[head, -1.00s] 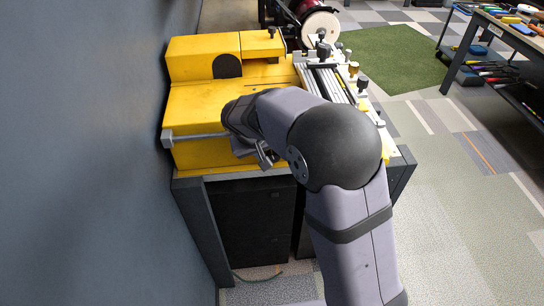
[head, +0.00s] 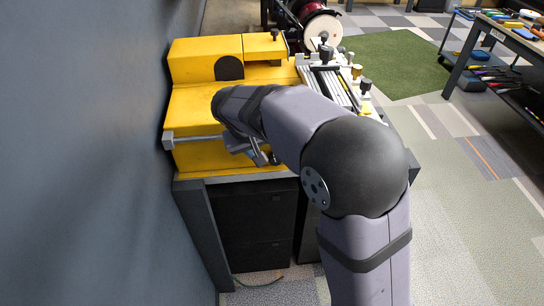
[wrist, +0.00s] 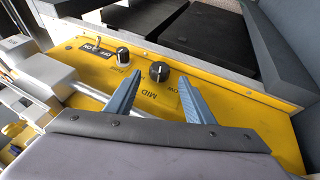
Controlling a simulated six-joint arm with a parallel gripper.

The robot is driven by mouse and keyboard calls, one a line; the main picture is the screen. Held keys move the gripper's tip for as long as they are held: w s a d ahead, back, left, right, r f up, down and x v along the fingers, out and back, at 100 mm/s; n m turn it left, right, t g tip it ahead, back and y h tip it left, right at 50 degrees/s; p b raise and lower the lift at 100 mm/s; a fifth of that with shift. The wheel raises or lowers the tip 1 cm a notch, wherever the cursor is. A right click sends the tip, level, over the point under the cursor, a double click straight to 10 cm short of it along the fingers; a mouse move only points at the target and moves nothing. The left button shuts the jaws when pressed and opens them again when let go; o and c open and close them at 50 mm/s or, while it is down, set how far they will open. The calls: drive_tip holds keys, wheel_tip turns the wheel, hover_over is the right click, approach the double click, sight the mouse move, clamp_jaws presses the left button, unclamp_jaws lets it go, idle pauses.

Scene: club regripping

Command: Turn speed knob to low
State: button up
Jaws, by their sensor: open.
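The black speed knob (wrist: 158,71) stands on the yellow front panel (wrist: 245,112) in the wrist view, with the printed words MID and LOW near it. My gripper (wrist: 160,79) is open, its two blue-grey fingers pointing at the panel. In the picture the knob lies between and slightly beyond the fingertips; I cannot tell whether they touch it. In the head view my gripper (head: 262,156) is at the front of the yellow machine (head: 195,106), and my arm hides the knob.
A metal rail (head: 192,137) runs along the machine's front left. Dark cabinets (head: 258,225) stand below. A grey wall (head: 85,150) is close on the left.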

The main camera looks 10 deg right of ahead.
drive_tip(key=shift+v, duration=1.25)
